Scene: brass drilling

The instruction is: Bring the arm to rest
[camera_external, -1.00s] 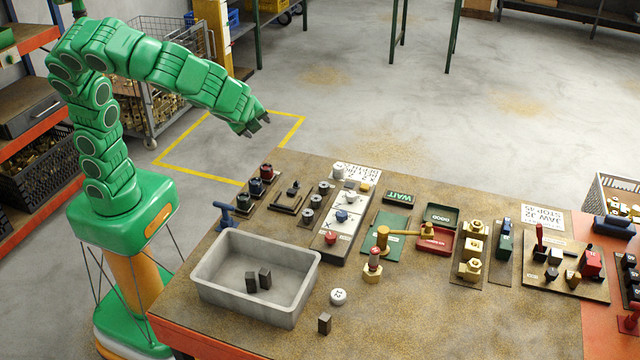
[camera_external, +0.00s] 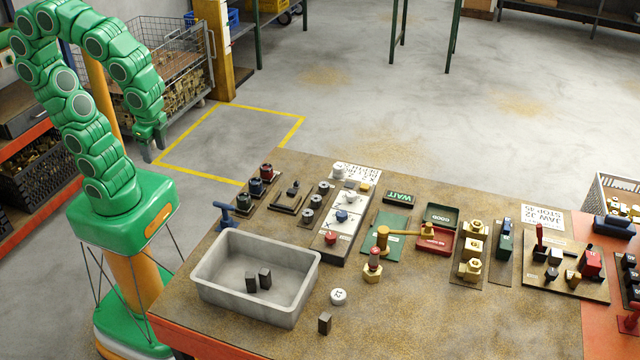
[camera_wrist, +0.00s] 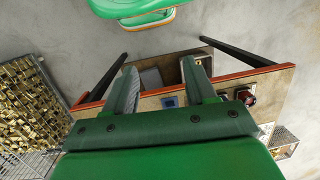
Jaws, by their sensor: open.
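My arm is folded up over my base at the left of the external view. My gripper (camera_external: 150,134) hangs pointing down beside the table's left side, clear of the table and of everything on it. In the wrist view my gripper (camera_wrist: 158,82) shows two dark green fingers spread apart with nothing between them. The workbench (camera_external: 400,318) shows beyond the fingers in the wrist view (camera_wrist: 150,103).
A grey tray (camera_external: 215,292) with two dark blocks stands at the table's front left. Fixtures, knobs and brass parts spread across the tabletop. A wire cage of brass parts (camera_external: 185,97) stands behind my gripper. The floor right of it is clear.

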